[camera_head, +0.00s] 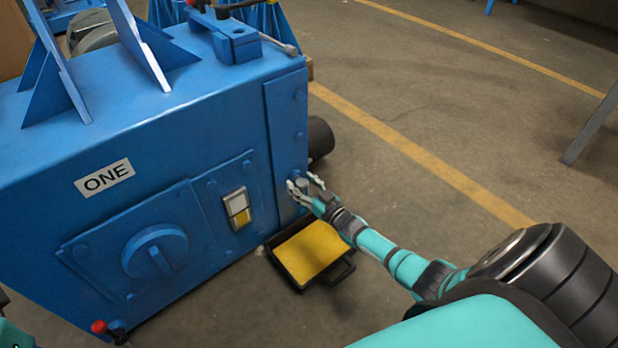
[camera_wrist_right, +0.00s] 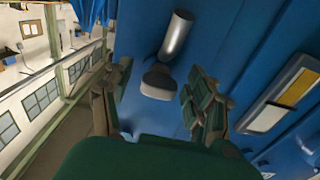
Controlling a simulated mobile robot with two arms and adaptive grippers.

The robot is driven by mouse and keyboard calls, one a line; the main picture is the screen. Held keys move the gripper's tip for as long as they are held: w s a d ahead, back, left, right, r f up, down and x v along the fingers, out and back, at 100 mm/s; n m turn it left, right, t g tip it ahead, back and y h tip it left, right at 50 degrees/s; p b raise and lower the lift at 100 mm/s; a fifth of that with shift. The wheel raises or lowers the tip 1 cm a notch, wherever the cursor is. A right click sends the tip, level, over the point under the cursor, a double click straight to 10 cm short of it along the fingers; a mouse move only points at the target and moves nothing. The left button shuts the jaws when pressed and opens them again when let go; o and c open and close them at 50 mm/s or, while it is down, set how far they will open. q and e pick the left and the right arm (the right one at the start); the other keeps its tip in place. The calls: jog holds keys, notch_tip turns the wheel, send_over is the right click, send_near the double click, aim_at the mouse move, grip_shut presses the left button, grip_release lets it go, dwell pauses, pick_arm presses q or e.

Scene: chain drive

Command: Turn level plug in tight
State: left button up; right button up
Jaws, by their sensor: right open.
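The level plug (camera_head: 302,185) is a small grey piece on the narrow right end of the blue casing (camera_head: 215,115), partly hidden by my fingers. In the right wrist view the plug (camera_wrist_right: 177,38) is a grey cylinder with a wider, darker end, standing out from the blue wall. My right gripper (camera_head: 304,190) is open at the plug. In the right wrist view its fingers (camera_wrist_right: 156,88) lie on either side of the plug's near end, with gaps visible between. How deep the plug sits cannot be told.
A black pan with yellow liquid (camera_head: 310,250) stands on the floor below my right gripper. A sight glass (camera_head: 238,208), half yellow, is left of the plug. A round cover (camera_head: 155,250) and red knob (camera_head: 99,327) are further left.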

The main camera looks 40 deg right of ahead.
jog(key=s+d, duration=0.1)
jog(key=s, duration=1.1)
